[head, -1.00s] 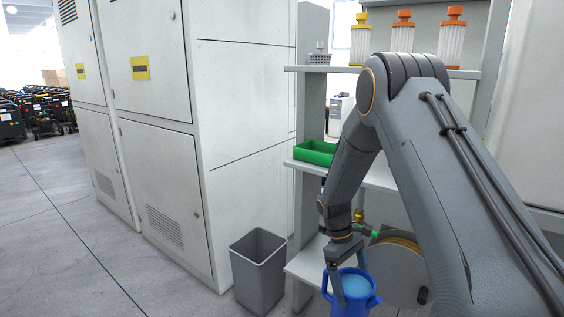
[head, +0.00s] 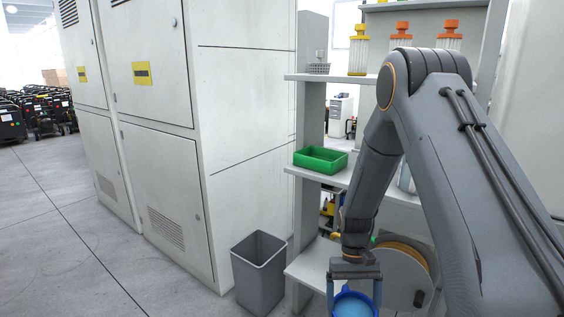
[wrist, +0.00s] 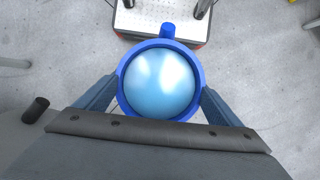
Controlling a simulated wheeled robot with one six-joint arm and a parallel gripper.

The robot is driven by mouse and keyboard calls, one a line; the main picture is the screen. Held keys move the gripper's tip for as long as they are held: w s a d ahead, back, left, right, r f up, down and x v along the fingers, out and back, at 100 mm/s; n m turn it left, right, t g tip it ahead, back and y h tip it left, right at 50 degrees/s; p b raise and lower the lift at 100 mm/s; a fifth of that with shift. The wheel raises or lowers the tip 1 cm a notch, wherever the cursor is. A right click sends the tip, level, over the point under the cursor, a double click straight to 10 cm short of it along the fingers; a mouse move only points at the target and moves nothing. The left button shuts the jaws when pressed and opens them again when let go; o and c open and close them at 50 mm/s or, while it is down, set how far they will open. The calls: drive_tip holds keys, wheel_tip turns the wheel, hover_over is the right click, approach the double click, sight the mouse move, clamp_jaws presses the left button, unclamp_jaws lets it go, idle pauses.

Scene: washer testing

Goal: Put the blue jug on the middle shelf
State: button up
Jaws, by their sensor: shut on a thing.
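The blue jug (head: 352,304) is at the bottom of the head view, cut off by the lower edge. Its round rim and pale blue inside fill the middle of the wrist view (wrist: 160,83). My gripper (head: 354,290) is shut on the jug, with one finger on each side of it. The jug looks upright, held in front of the shelf unit. The middle shelf (head: 336,179) carries a green bin (head: 320,159) at its left end. My arm hides much of this shelf's right part.
The top shelf (head: 310,77) holds several filter cartridges (head: 359,50) and a small grey basket (head: 318,68). A hose reel (head: 402,275) sits on the low shelf (head: 305,267). A grey waste bin (head: 259,272) stands left of the shelves, beside tall white cabinets (head: 240,130).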

drive_tip(key=shift+s+f, duration=0.2)
drive_tip(key=shift+s, duration=0.9)
